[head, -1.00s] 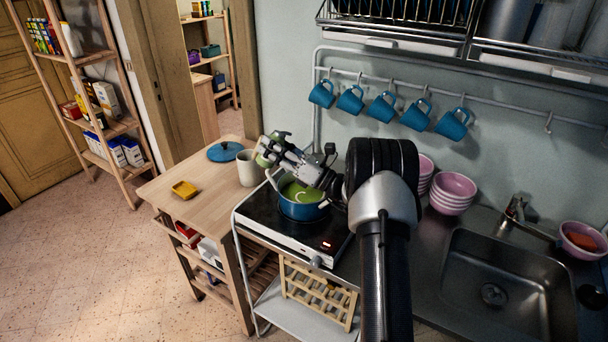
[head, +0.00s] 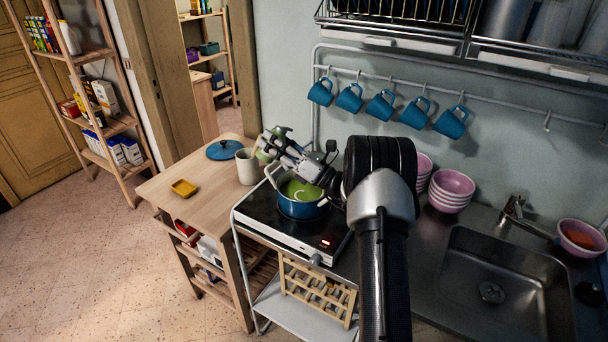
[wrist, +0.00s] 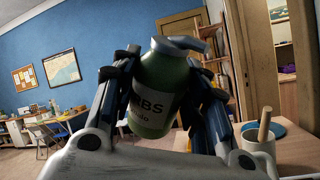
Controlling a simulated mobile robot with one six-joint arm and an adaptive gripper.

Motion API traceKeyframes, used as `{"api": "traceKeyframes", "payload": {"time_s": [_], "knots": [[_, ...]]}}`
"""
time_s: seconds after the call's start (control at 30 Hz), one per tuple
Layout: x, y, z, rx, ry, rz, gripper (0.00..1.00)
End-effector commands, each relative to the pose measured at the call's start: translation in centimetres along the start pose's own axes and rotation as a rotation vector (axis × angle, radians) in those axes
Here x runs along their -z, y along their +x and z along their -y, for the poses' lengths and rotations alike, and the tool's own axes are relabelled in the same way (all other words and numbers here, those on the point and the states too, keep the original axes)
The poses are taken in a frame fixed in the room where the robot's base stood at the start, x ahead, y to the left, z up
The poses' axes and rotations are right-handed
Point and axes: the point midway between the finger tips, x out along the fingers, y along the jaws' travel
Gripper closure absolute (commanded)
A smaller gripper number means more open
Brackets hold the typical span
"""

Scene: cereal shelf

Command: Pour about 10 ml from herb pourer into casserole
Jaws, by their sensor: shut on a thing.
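My gripper (head: 272,146) is shut on the green herb pourer (wrist: 165,85), which fills the middle of the wrist view between the two fingers. Its white label shows part of the word for herbs, and its grey spout points to the right and slightly down in that view. In the head view only a little of the green pourer (head: 263,155) shows, at the gripper's end. The blue casserole (head: 301,209) stands on the hob below and slightly right of the gripper, holding green contents. My arm hides part of its right side. I cannot see any stream from the spout.
A cream mug (head: 247,167) with a wooden utensil, a blue lid (head: 225,150) and a yellow dish (head: 184,188) sit on the wooden trolley (head: 190,212). Blue mugs (head: 381,106) hang from the rail behind. Pink bowls (head: 452,190) stand right of my arm, near the sink.

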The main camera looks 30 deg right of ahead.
Motion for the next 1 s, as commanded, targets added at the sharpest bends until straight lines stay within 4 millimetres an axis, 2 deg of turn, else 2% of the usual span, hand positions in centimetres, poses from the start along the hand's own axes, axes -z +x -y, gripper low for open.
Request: {"api": "traceKeyframes", "payload": {"time_s": [1.0], "knots": [[-0.83,-0.23,0.15,0.003,0.042,0.046,0.84]]}}
